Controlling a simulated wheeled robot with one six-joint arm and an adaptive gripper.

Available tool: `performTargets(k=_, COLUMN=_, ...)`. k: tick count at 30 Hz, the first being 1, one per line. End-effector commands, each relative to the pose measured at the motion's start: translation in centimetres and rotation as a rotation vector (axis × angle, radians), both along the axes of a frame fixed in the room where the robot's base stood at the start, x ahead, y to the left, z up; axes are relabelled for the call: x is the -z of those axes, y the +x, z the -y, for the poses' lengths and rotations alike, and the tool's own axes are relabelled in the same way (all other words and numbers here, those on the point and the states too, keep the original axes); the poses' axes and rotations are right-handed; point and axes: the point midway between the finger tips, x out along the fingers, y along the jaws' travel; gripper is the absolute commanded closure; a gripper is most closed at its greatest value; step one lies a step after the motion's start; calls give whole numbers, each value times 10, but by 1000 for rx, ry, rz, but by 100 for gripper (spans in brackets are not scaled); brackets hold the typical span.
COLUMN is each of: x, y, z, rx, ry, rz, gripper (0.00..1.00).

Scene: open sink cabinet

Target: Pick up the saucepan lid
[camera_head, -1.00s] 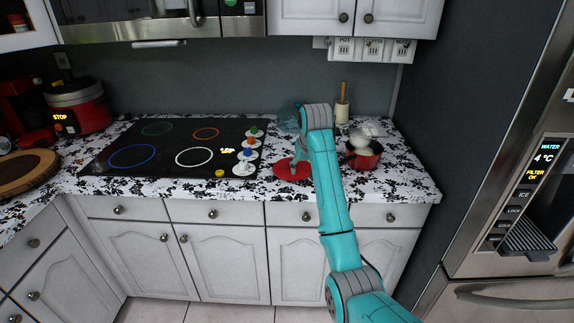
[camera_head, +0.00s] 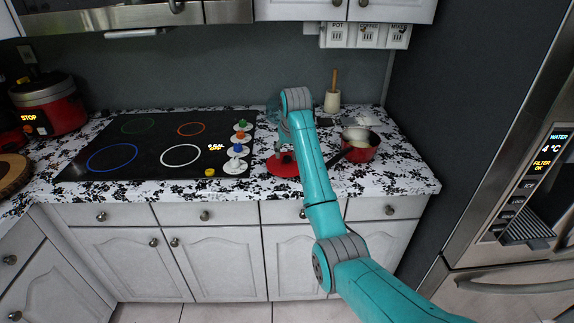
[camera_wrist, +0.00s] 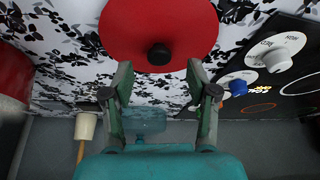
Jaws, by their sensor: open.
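The saucepan lid (camera_head: 284,167) is a red disc lying flat on the patterned counter, right of the cooktop; my arm partly hides it in the head view. My gripper (camera_wrist: 160,82) is open and empty. In the wrist view its two fingers point towards the lid, with the knob lined up between them. The fingertips appear close to the lid's edge; whether they touch it cannot be told.
A red saucepan (camera_head: 361,148) stands right of my arm. A utensil holder (camera_head: 332,101) is behind it. A clear bluish object (camera_wrist: 146,122) sits near the wall. The cooktop (camera_head: 165,148) with several knobs lies left of the lid.

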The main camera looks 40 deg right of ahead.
Motion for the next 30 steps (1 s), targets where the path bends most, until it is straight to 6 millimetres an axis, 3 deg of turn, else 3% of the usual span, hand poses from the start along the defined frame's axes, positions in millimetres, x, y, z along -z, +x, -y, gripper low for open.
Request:
performTargets(k=7, x=29, y=11, z=6, rx=0, ry=1, rz=-2, gripper=42)
performTargets(k=16, x=34, y=14, z=7, rx=0, ry=0, rz=0, gripper=42)
performTargets(k=17, x=34, y=14, z=7, rx=0, ry=0, rz=0, gripper=44)
performTargets(k=23, x=34, y=13, z=7, rx=0, ry=0, rz=0, gripper=94)
performTargets(k=30, x=34, y=14, z=7, rx=0, ry=0, rz=0, gripper=94)
